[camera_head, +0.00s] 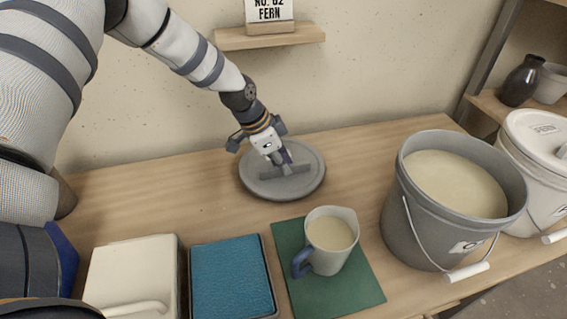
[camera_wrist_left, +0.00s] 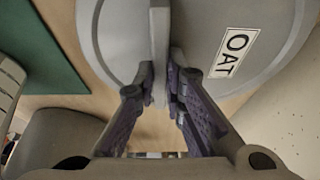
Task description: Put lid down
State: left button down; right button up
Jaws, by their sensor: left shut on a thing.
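The round grey lid (camera_head: 257,184) is at the back middle of the wooden table, left of the open bucket. My left gripper (camera_head: 284,162) points down and is shut on the lid's upright handle. The left wrist view shows the handle (camera_wrist_left: 159,35) between the fingers (camera_wrist_left: 165,88) and the lid (camera_wrist_left: 205,50) with its OAT label (camera_wrist_left: 234,53). The lid looks flat and at or very near the tabletop; I cannot tell if it touches. The grey bucket (camera_head: 412,222) stands open, full of cream glaze (camera_head: 455,183). My right gripper is not in view.
A jug (camera_head: 327,262) of cream liquid stands on a green mat (camera_head: 350,291) in front of the lid. A blue pad (camera_head: 231,277) and a white container (camera_head: 135,268) are at front left. A white lidded bucket (camera_head: 522,150) is at right. Table left of the lid is clear.

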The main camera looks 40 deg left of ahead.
pick_arm(q)
jog(key=c, duration=2.1)
grip_release()
jog(key=shift+f, duration=0.15)
jog(key=o, duration=0.4)
jog(key=shift+r, duration=0.3)
jog(key=p+v, duration=0.2)
jog(key=v, duration=1)
jog(key=shift+p, duration=0.35)
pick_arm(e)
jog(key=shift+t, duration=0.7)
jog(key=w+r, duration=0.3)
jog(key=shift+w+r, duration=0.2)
pick_arm(q)
jog(key=shift+f, duration=0.1)
